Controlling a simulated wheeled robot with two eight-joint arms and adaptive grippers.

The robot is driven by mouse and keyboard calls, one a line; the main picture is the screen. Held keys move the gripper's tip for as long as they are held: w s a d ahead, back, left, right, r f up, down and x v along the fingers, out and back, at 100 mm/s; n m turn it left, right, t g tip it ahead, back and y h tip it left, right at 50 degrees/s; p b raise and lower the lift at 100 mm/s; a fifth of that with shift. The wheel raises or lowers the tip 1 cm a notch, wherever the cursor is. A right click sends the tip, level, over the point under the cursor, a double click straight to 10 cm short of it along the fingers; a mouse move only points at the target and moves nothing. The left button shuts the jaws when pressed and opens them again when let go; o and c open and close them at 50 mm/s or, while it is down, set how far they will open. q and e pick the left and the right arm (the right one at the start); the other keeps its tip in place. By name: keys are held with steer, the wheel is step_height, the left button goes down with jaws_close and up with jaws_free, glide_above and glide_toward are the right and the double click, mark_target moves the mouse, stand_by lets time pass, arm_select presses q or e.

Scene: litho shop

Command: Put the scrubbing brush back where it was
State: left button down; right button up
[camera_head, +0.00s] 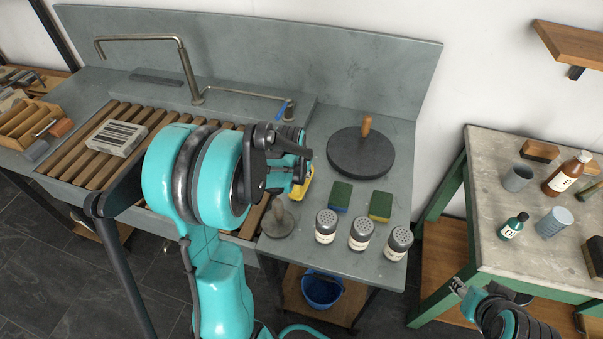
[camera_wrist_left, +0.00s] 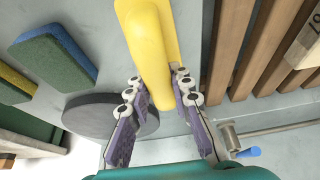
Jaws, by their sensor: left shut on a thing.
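The scrubbing brush shows as a yellow body in the left wrist view (camera_wrist_left: 150,45), running up from between the fingertips. My left gripper (camera_wrist_left: 160,92) is shut on it. In the head view a small yellow part of the brush (camera_head: 305,188) shows below my left gripper (camera_head: 299,172), by the right end of the slatted sink. The bristles are hidden, and I cannot tell whether the brush touches the counter. My right gripper (camera_head: 459,287) is at the lower right, in front of the side table, its jaws too unclear to read.
The stone counter (camera_head: 345,115) holds a black disc with a wooden knob (camera_head: 360,158), two sponges (camera_head: 340,196) (camera_head: 381,206), three shakers (camera_head: 359,233) and a small knobbed disc (camera_head: 279,221). A tap (camera_head: 187,75) stands behind the wooden slats (camera_head: 93,172). Bottles stand on the side table (camera_head: 487,190).

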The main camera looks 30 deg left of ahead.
arm_select(q)
steer(key=shift+f, duration=0.1)
steer(key=c, duration=1.3)
jaws_free()
steer(key=shift+c, duration=0.2)
